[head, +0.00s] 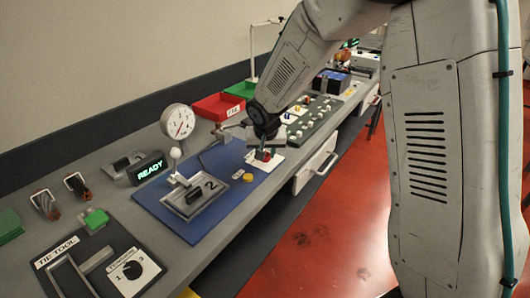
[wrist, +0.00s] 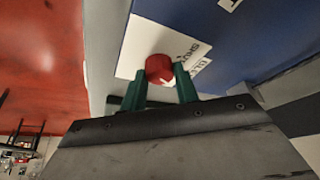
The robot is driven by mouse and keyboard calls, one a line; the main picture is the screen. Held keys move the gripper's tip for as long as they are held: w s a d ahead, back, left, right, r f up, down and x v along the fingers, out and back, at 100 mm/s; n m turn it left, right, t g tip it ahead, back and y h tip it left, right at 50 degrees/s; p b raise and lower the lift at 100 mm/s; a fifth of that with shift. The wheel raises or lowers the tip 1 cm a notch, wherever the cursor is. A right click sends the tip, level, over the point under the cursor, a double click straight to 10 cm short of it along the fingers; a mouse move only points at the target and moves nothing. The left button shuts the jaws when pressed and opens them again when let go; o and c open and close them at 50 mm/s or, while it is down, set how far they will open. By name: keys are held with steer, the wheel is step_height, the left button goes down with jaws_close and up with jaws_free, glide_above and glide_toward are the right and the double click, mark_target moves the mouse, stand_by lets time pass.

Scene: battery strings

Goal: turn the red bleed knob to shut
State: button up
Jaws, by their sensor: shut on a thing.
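The red bleed knob (wrist: 159,68) shows in the wrist view, on a white label plate (wrist: 150,37) at the edge of the blue panel. A white mark shows on the knob's lower edge. The plate's lettering is partly hidden, with "SHU" readable. My gripper (wrist: 160,84) has its green fingers shut on the knob, one on each side. In the head view my gripper (head: 264,154) points down at the white plate (head: 270,161) on the right end of the blue mat (head: 222,206). The knob is mostly hidden there.
Left of my gripper are a yellow button (head: 247,178), a "2" fixture (head: 195,196), a dial gauge (head: 178,122) and a lit READY display (head: 148,169). A panel of white knobs (head: 308,120) lies to the right. An open drawer (head: 316,163) juts below the bench.

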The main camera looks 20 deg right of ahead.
steer(key=n, duration=0.2)
steer(key=n+y, duration=0.1)
steer(key=n, duration=0.1)
steer(key=shift+d+y, duration=0.15)
steer(key=shift+y, duration=0.15)
steer(key=n+y, duration=0.1)
steer(key=n, duration=0.2)
steer(key=shift+d+n, duration=0.1)
steer(key=shift+n, duration=0.3)
steer(key=n+y, duration=0.1)
steer(key=n, duration=0.3)
steer(key=shift+w+g+y, duration=0.1)
steer(key=shift+g+y, duration=0.3)
steer(key=shift+d+n+g+y, duration=0.1)
steer(key=shift+n+g+y, duration=0.3)
steer(key=shift+n, duration=1.1)
steer(key=o, duration=1)
steer(key=v, duration=0.7)
steer(key=shift+d+r, duration=0.15)
steer(key=shift+r, duration=0.25)
